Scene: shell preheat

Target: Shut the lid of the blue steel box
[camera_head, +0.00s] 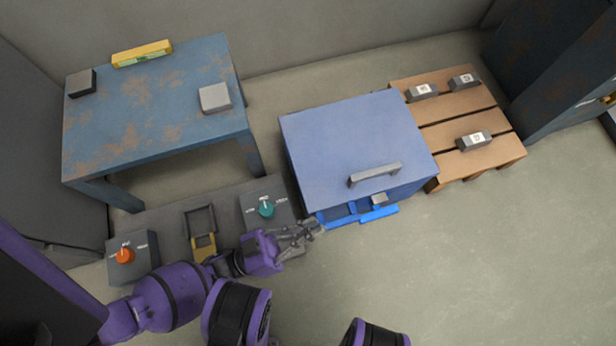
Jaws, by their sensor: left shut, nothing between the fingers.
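The blue steel box (345,150) stands on the floor at the middle of the view. Its flat lid faces up and has a grey bar handle (375,175) near the front edge. Bright blue parts (378,214) and a small grey block (379,199) show just below the front edge. From this high angle I cannot tell how far the lid is raised. My left gripper (312,227) is shut and empty, beside the box's front left corner. Whether it touches the box is unclear. My right gripper is out of view.
A grey panel (171,225) with an orange knob (124,256) and a teal knob (266,209) lies under my left arm. A worn blue table (150,110) stands behind left. A wooden pallet (450,130) with grey blocks is to the right. Front right floor is clear.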

